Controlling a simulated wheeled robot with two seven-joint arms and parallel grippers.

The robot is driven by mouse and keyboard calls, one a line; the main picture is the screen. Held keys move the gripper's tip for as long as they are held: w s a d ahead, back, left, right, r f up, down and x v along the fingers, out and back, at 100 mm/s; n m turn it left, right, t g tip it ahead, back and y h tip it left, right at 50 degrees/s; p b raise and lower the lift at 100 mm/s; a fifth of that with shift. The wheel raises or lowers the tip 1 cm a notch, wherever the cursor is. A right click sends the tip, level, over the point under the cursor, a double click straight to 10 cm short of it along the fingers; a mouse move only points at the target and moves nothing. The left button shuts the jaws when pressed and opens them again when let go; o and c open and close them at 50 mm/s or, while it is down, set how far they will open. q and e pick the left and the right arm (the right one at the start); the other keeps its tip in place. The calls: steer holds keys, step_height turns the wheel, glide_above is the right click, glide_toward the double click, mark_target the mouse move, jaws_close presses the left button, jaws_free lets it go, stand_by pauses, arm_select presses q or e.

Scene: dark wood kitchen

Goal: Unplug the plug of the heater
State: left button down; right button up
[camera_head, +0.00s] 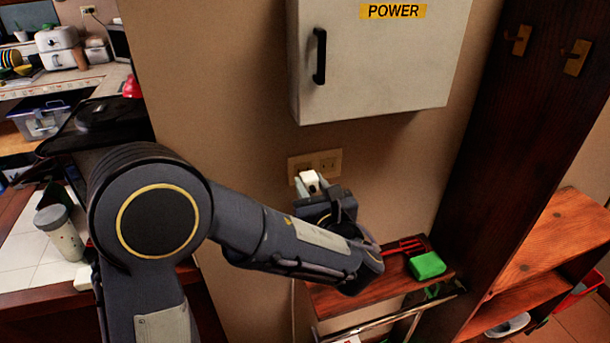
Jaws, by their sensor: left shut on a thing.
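A white plug (310,181) is at the left part of the wall socket plate (329,163), below the white power box. My left gripper (314,186) reaches up to the plate and is shut on the plug, with a finger on either side of it. I cannot tell whether the plug's pins are still in the socket. A thin pale cord (292,305) hangs down the wall below my left arm. The heater cannot be made out. My right gripper is not in view.
The power box (375,60) sticks out of the wall above the socket. A wooden shelf (385,288) with a green block (427,265) and a red item lies below my forearm. A dark wood post (505,150) stands to the right.

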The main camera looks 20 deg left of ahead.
mark_target(311, 187)
arm_select(q)
steer(key=shift+v, duration=1.95)
